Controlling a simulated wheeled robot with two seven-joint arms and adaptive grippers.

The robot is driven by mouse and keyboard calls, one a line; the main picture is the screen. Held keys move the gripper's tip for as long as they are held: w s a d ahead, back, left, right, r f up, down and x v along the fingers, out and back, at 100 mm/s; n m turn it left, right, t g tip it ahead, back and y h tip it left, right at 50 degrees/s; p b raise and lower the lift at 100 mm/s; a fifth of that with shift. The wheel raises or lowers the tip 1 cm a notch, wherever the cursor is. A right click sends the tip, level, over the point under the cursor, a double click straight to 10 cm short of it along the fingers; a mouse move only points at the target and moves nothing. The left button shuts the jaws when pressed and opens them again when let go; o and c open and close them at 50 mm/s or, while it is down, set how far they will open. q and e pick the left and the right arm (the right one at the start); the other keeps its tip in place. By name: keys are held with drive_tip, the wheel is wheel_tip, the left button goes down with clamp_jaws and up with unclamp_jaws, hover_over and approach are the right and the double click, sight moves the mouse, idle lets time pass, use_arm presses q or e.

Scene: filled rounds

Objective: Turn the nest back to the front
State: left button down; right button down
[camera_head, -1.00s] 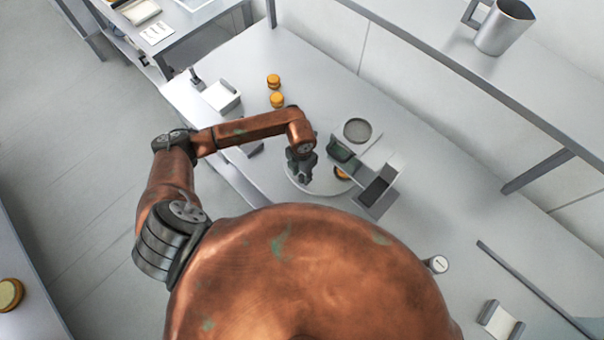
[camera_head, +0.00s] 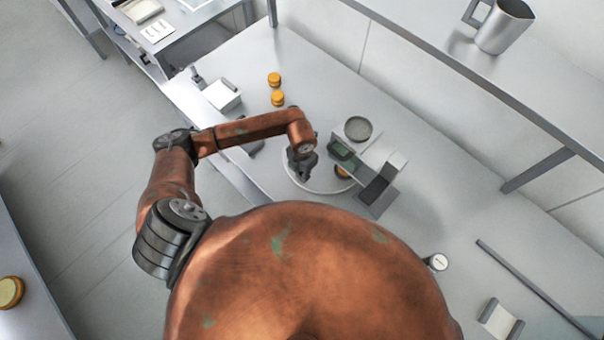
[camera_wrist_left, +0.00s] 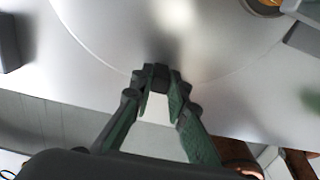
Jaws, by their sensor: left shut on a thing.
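A pale round turntable (camera_head: 318,188) lies on the bench, and its smooth disc also fills much of the left wrist view (camera_wrist_left: 200,60). A filled orange round (camera_head: 342,172) sits at its right side, partly hidden under a grey and green station (camera_head: 362,165). The nest under that round cannot be made out; a gold-rimmed round part (camera_wrist_left: 264,5) shows at the top of the left wrist view. My left gripper (camera_head: 302,172) is low over the disc's left part. In the wrist view its fingers (camera_wrist_left: 160,76) close together on a small dark peg, mostly hidden. My right gripper is out of view.
Two orange rounds (camera_head: 277,98) stand on the bench behind. A white box-like holder (camera_head: 221,95) is at the back left. A grey round dish (camera_head: 358,129) sits on the station. A metal jug (camera_head: 498,27) stands on the shelf.

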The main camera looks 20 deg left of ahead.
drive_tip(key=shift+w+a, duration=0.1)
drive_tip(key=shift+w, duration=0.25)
use_arm(q)
drive_tip(key=shift+a, duration=0.15)
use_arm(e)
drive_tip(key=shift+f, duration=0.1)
